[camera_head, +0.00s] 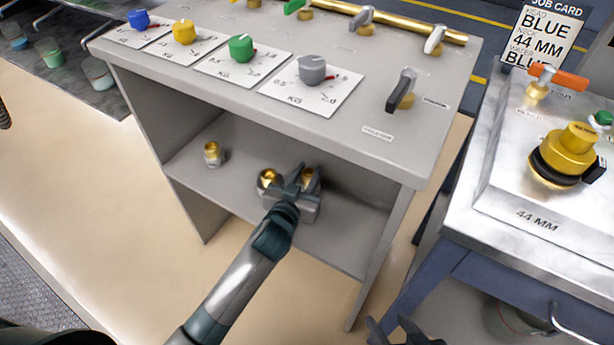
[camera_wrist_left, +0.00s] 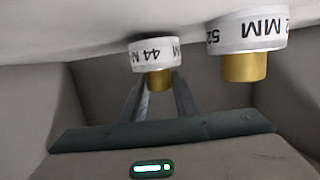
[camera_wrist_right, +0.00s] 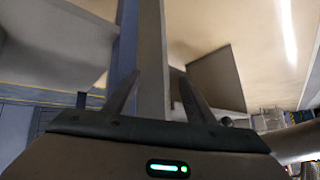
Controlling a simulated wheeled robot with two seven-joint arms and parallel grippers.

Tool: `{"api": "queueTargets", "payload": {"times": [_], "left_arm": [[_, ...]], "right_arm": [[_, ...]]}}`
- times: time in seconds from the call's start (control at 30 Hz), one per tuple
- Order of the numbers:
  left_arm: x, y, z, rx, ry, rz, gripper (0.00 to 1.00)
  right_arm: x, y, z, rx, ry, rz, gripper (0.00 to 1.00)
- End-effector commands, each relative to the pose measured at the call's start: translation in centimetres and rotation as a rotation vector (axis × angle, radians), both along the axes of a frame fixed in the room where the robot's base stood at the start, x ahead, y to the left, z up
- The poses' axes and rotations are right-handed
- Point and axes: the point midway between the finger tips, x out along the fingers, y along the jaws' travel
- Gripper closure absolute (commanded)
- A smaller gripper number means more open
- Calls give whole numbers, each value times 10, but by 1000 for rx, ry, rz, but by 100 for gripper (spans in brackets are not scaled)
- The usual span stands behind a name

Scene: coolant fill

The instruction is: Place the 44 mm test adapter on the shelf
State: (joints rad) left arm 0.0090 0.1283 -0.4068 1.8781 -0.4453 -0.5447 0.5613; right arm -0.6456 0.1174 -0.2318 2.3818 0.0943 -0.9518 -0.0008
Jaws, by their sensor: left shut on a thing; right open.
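The 44 mm test adapter (camera_wrist_left: 153,55), a white ring marked 44 MM with a brass neck, is between the fingers of my left gripper (camera_wrist_left: 160,92). The left wrist view sees it upside down. In the head view the adapter's brass top (camera_head: 308,176) shows beside my left gripper (camera_head: 301,180), inside the bench's lower shelf (camera_head: 235,182). My left gripper is shut on the adapter. Its base is at or just above the shelf surface; I cannot tell which. My right gripper (camera_wrist_right: 153,95) is open and empty, and shows at the bottom of the head view (camera_head: 402,328).
A 52 mm adapter (camera_wrist_left: 245,45) stands close beside the held one; its brass top (camera_head: 268,178) shows in the head view. Another adapter (camera_head: 212,153) stands further left on the shelf. The bench top (camera_head: 340,120) overhangs. A steel table (camera_head: 530,235) with a yellow cap (camera_head: 568,150) is right.

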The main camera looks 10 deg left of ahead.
Motion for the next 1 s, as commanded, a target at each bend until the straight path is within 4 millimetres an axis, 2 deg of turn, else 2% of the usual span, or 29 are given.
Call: {"api": "queueTargets", "payload": {"times": [0.17,0.63,0.67,0.7,0.73,1.0], "left_arm": [[-3,-2,-7,-1,-1,0,100],[-3,-2,-9,-1,0,0,100],[-3,-2,-9,0,1,0,68],[-3,-2,-9,0,1,0,59],[-3,-2,-9,0,1,0,54],[-3,-2,-9,0,1,0,54]], "right_arm": [[6,8,6,30,-58,3,50],[9,10,9,36,-80,1,50],[10,10,10,37,-83,2,50],[10,10,10,37,-82,2,50],[10,10,10,37,-82,2,50],[9,10,9,36,-80,3,50]]}}
